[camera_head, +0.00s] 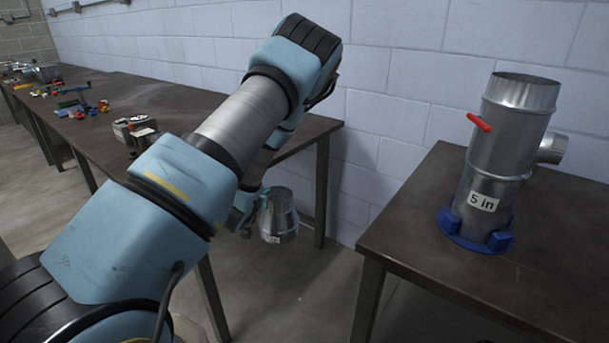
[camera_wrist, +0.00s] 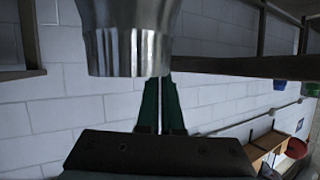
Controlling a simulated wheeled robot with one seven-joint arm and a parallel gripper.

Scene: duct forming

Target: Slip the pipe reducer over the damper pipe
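The pipe reducer (camera_head: 279,222) is a shiny metal cone with a white label, held in the air in the gap between the two tables. My gripper (camera_head: 262,207) is shut on its wall at the left side, partly hidden by my arm. In the wrist view the crimped end of the reducer (camera_wrist: 125,50) is at the top, and my gripper's green fingers (camera_wrist: 157,82) are close together at its edge. The damper pipe (camera_head: 500,135) stands upright on the right table, with a red handle, a side outlet and a "5 in" label. Its open top is clear; the reducer is apart from it.
A blue base (camera_head: 447,236) holds the damper pipe on the right table (camera_head: 410,235). The long left table (camera_head: 165,100) carries tools and small coloured parts (camera_head: 85,107). A block wall (camera_head: 400,50) runs close behind both tables.

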